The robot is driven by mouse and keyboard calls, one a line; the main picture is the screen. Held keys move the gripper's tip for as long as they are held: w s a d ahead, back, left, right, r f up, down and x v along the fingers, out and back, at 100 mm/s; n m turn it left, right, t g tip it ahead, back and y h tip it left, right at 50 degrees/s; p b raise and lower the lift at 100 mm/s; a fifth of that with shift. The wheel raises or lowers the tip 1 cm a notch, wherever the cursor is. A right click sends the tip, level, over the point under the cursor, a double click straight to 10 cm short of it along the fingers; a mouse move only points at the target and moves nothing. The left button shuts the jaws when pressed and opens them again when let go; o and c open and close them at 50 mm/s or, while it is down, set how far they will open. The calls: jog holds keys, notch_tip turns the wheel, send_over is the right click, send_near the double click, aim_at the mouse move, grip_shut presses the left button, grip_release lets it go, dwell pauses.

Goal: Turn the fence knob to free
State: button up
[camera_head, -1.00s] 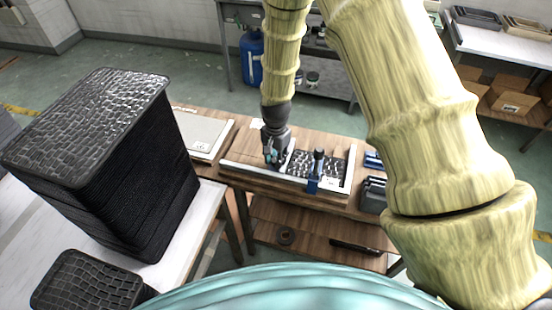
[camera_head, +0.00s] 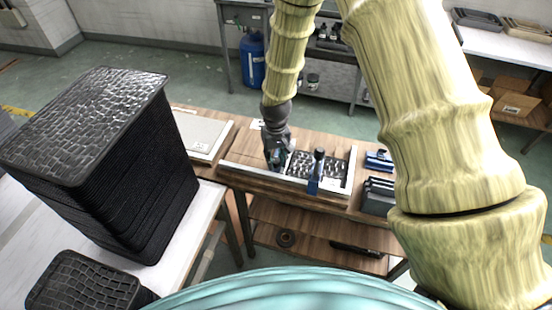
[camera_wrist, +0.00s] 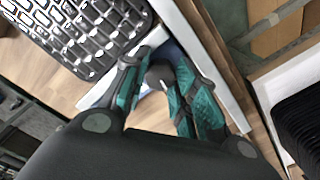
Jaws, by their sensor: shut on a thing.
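My gripper (camera_head: 275,160) is at the left part of the white-framed fixture (camera_head: 345,189) on the wooden bench. A white fence bar (camera_wrist: 219,72) runs beside the right finger. In the head view the knob is hidden behind my gripper.
A dark tray panel (camera_wrist: 75,28) with a grid of openings lies in the fixture next to my gripper. A blue clamp with a black top (camera_head: 314,182) stands at the front edge. Stacked black panels (camera_head: 135,190) are at the left.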

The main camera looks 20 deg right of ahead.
aim_at(276, 160)
jog(key=shift+w+r+n, duration=0.1)
jog(key=shift+n, duration=1)
jog(key=o, duration=1.1)
jog(key=shift+c, duration=0.2)
notch_tip(276, 160, up, 12)
